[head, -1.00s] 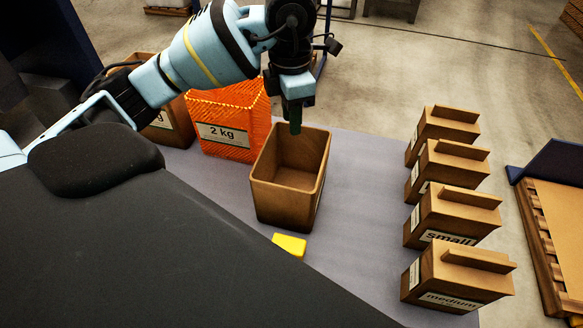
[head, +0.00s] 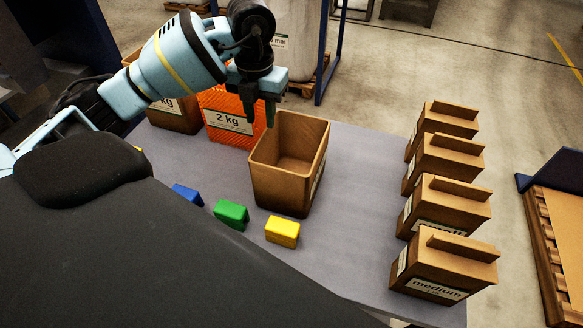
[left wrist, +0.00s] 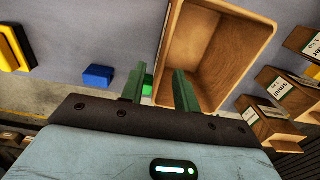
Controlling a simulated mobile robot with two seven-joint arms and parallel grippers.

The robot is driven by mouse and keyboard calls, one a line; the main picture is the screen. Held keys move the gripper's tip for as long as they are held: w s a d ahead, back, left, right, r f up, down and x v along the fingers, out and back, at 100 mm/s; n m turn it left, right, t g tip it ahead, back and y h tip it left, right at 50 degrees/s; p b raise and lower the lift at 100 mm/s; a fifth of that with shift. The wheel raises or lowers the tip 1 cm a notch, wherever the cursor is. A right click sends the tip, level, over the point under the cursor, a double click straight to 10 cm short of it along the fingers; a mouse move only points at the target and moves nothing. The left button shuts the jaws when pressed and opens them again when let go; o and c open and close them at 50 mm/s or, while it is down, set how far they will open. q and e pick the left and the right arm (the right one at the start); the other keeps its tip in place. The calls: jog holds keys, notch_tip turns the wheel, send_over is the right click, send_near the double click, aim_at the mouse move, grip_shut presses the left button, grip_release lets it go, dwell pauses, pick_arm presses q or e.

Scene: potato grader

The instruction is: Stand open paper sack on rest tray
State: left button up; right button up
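The open paper sack (head: 290,185) is brown, empty and upright on the grey table, mouth up. It also shows in the left wrist view (left wrist: 215,60), where I look into its mouth. My left gripper (head: 259,112) points down at the sack's far left rim. Its two green fingers stand apart with a gap between them. In the left wrist view the gripper (left wrist: 158,88) has one finger on each side of the sack's wall line. I cannot tell whether they touch it. My right gripper is out of view. I cannot pick out the rest tray.
Blue (head: 187,194), green (head: 231,214) and yellow (head: 282,232) blocks lie before the sack. An orange 2 kg bag (head: 228,122) and another brown sack (head: 175,117) stand behind left. Several closed brown packs, one marked medium (head: 442,268), line the right. The table between is clear.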

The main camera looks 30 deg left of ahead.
aim_at(264, 132)
pick_arm(q)
jog(key=shift+d+f, duration=0.15)
jog(key=shift+f, duration=1.25)
jog(key=shift+d+f, duration=0.1)
jog(key=shift+f, duration=1.25)
grip_shut()
